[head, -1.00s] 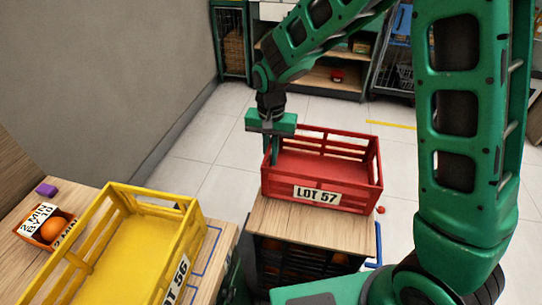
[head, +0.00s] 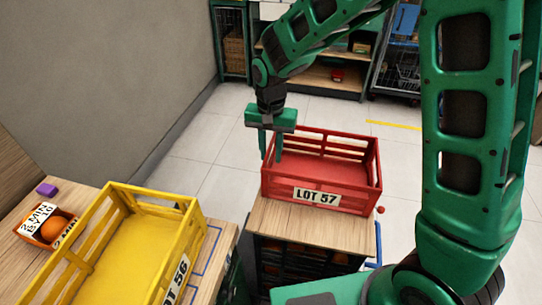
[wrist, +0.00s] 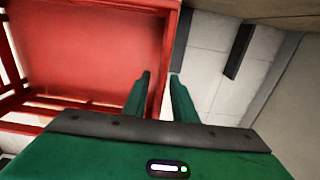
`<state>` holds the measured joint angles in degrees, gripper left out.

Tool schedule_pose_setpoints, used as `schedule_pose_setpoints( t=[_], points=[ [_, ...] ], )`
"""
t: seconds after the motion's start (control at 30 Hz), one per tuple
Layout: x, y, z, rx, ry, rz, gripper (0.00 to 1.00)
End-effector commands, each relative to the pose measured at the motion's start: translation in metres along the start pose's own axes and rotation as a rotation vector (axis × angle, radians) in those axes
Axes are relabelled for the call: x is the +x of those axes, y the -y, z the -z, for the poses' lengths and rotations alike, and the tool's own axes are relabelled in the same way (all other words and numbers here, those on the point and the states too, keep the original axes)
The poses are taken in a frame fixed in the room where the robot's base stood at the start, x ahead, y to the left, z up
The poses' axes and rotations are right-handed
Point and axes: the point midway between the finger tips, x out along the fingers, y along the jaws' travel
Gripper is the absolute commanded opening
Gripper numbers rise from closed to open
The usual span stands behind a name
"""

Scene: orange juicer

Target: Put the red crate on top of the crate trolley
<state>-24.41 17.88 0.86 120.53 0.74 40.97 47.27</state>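The red crate (head: 330,196), labelled LOT 57, sits upright and empty on the wooden top of what looks like the crate trolley (head: 300,225). Dark crates show under that top. My gripper (head: 271,155) is at the red crate's left side wall, fingers pointing down and spread apart. In the wrist view, the open fingers (wrist: 160,78) stand on either side of the red crate's wall (wrist: 166,60), one inside and one outside, with a visible gap. The crate's far underside is hidden.
A yellow crate (head: 140,235), labelled LOT 56, stands on a wooden table at the lower left. Shelves (head: 325,75) stand at the back. The tiled floor between is clear.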

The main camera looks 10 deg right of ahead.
Motion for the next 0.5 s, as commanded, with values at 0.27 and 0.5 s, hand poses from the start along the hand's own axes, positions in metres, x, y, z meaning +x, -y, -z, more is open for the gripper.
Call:
schedule_pose_setpoints(
  t=[0.27, 0.5],
  points=[
    [-0.057, 0.001, 0.001, 0.000, -0.004, 0.004, 0.25],
    [-0.091, 0.000, 0.001, 0.001, -0.001, 0.002, 0.25]
  ],
)
